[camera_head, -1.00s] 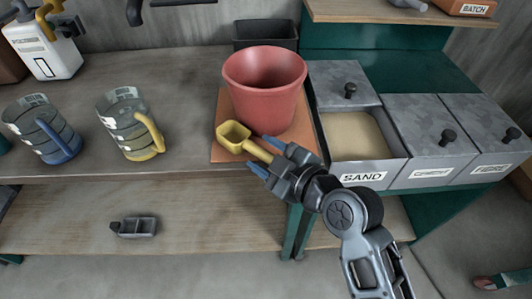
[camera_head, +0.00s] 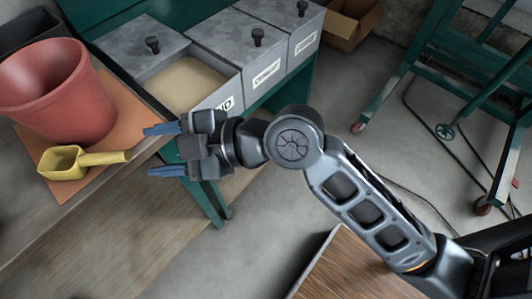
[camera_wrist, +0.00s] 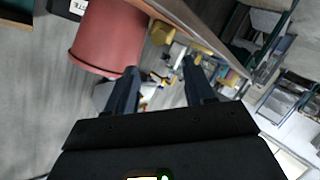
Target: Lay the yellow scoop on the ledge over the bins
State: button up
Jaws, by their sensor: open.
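The yellow scoop (camera_head: 65,163) lies on the orange mat (camera_head: 120,110) in front of the red bucket (camera_head: 58,92), its handle pointing right toward my gripper (camera_head: 150,151). My gripper is open and empty, with its blue fingertips just to the right of the handle's end and apart from it. In the wrist view, the red bucket (camera_wrist: 108,35) shows beyond my fingers, with a yellow piece beside it that looks like the scoop (camera_wrist: 161,32). The grey bins (camera_head: 255,60) stand to the right of the bucket; the nearest is open with sand inside.
A black container (camera_head: 30,33) stands behind the bucket. A cardboard box (camera_head: 348,22) sits on the floor beyond the bins. A green wheeled frame (camera_head: 450,90) stands at the right. A wooden top (camera_head: 350,262) shows at the bottom. Floor between them is open.

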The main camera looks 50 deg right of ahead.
jog(key=s+d+f+m+t+h, duration=0.1)
jog(key=s+d+f+m+h, duration=0.3)
jog(key=s, duration=0.3)
jog(key=s+d+f+m+t+h, duration=0.1)
jog(key=s+d+f+m+h, duration=0.1)
jog(key=s+d+m, duration=0.4)
jog(key=s+d+r+m+h, duration=0.1)
jog(key=s+r+m, duration=0.1)
jog(key=s, duration=0.5)
jog(key=s+r+m+h, duration=0.1)
jog(key=s+r+m, duration=0.1)
jog(key=s, duration=0.5)
jog(key=shift+s+d+r+t, duration=0.15)
jog(key=shift+s+d+t, duration=0.1)
jog(key=shift+d+t, duration=0.15)
jog(key=shift+s+a+r, duration=0.1)
jog(key=shift+s+r, duration=0.2)
jog(key=shift+s, duration=0.1)
